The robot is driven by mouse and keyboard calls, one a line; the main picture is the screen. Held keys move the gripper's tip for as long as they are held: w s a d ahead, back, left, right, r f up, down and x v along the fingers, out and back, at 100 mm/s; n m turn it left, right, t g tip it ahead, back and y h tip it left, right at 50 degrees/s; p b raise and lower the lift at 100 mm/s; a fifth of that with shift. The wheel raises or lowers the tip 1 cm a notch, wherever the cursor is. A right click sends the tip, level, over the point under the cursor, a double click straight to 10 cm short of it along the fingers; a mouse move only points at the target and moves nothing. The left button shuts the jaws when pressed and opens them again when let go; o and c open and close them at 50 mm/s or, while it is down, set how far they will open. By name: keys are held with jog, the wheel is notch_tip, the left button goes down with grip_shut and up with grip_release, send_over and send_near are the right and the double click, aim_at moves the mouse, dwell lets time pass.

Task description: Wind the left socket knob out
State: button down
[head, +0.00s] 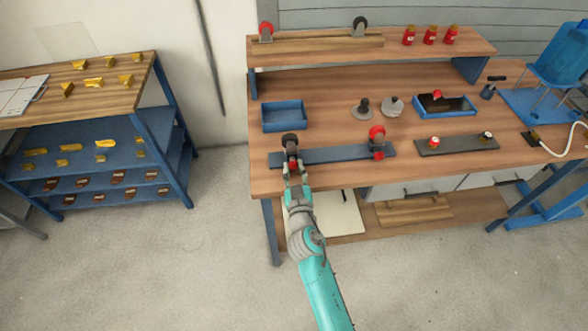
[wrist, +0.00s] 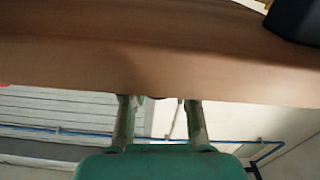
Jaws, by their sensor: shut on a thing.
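A dark blue-grey rail (head: 335,154) lies along the front of the wooden bench and carries two sockets. The left socket (head: 290,141) has a black round top, and its small red knob (head: 293,165) faces the bench's front edge. My gripper (head: 294,170) reaches in from the front and is shut on this knob, one finger at each side. The right socket (head: 377,137) has a red round top and stands apart from my gripper. In the wrist view, the fingers (wrist: 160,108) point at the bench edge; the knob cannot be made out there.
A blue tray (head: 284,117) stands behind the left socket. A dark plate (head: 456,146) with small red and dark parts lies to the right. A raised shelf (head: 330,47) runs along the back.

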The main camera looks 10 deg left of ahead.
jog(key=n, duration=0.4)
jog(key=shift+n, duration=0.3)
jog(key=c, duration=0.9)
grip_release()
jog(key=shift+o, duration=0.2)
